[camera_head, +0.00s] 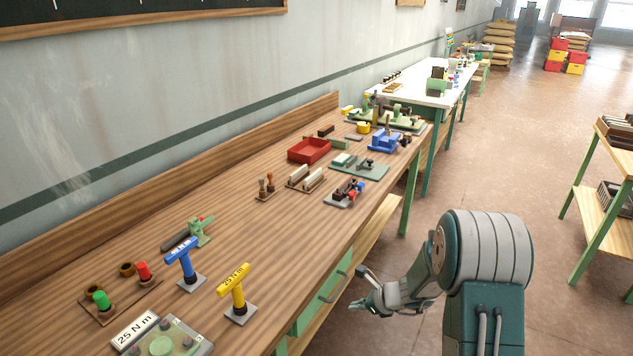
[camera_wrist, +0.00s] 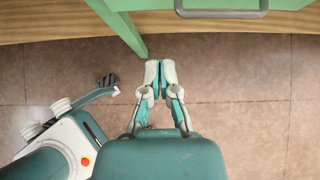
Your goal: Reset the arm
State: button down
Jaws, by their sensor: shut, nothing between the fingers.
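My gripper (camera_head: 366,287) is in the head view, beside the front edge of the wooden workbench (camera_head: 230,205) and lower than its top. My arm is folded at the lower right, over the floor. In the wrist view my gripper (camera_wrist: 160,68) has its two fingertips together, with nothing between them. Its tips point toward the bench's green frame and wooden edge at the top of that view. They look apart from the bench, though the exact gap is hard to tell.
A blue-handled tool (camera_head: 184,262) and a yellow-handled tool (camera_head: 234,291) stand on the bench near its front. A red tray (camera_head: 309,150) lies farther back. A green-legged shelf (camera_head: 600,205) stands at the right. The brown floor (camera_head: 500,150) between is clear.

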jog(key=s+a+r+n+g+h, duration=0.1)
jog(key=s+a+r+n, duration=0.1)
jog(key=s+r+n, duration=0.65)
jog(key=s+a+r+n+g+h, duration=0.15)
jog(key=s+r+n, duration=0.3)
jog(key=r, duration=0.65)
jog(key=s+d+r+n+t+h, duration=0.1)
jog(key=s+r+n, duration=0.3)
jog(key=s, duration=0.4)
jog(key=s+d+r+n+t+h, duration=0.2)
jog(key=s+d+r+n+h, duration=0.2)
jog(key=s+n, duration=0.3)
jog(key=shift+s+r+n, duration=0.3)
jog(key=shift+s+r, duration=0.2)
jog(key=shift+s, duration=0.65)
jog(key=shift+d, duration=0.1)
